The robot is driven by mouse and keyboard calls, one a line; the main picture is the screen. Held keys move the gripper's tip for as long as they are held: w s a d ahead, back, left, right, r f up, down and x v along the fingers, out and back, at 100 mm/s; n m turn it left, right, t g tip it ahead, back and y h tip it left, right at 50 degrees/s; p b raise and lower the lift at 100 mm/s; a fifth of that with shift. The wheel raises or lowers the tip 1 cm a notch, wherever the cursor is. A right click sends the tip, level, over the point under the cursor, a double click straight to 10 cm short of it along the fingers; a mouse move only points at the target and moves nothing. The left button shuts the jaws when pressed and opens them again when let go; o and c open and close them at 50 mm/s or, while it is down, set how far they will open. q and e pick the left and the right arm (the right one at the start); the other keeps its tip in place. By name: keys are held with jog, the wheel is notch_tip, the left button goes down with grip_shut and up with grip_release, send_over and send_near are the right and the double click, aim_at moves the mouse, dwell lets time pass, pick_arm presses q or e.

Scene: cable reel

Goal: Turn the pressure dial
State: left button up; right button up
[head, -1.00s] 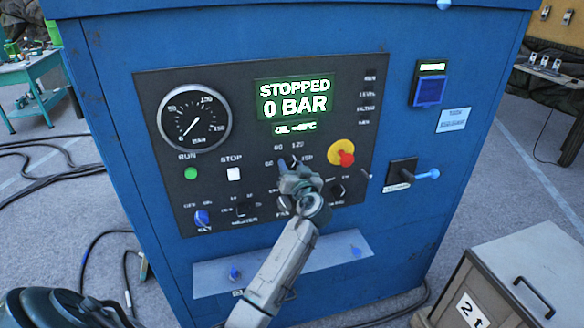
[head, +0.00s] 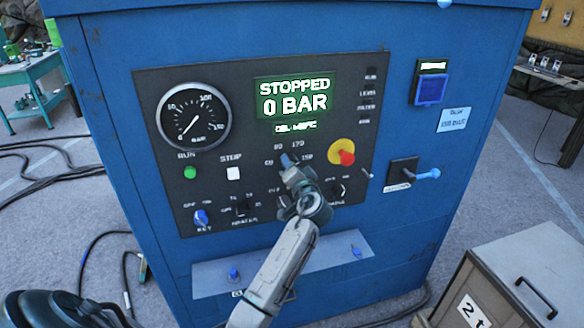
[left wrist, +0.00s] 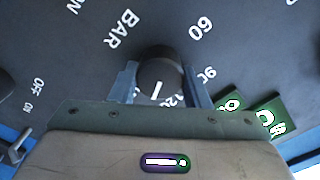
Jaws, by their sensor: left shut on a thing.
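The pressure dial (left wrist: 158,76) is a round black knob with a white pointer line, among printed numbers such as 60, 90 and 120. In the left wrist view the fingers of my left gripper (left wrist: 160,88) stand on either side of it, shut on it. The pointer line lies toward the bottom of that picture, near the 120 mark. In the head view my left gripper (head: 290,165) is at the panel below the display and hides most of the dial. The display (head: 295,97) reads STOPPED, 0 BAR. My right gripper is not in view.
A grey box (head: 500,265) stands at lower right.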

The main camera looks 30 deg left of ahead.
pick_arm(q)
jog(key=m+p, duration=0.1)
jog(key=m, duration=0.4)
jog(key=shift+f+m, duration=0.1)
jog(key=shift+m, duration=0.2)
dwell(0.4)
jog(key=o, duration=1)
jog(key=shift+c, duration=0.2)
jog(key=shift+d, duration=0.1)
jog(key=b+v, duration=0.4)
jog(key=v, duration=0.6)
jog(key=shift+s+d+b, duration=0.25)
jog(key=shift+s+b, duration=0.05)
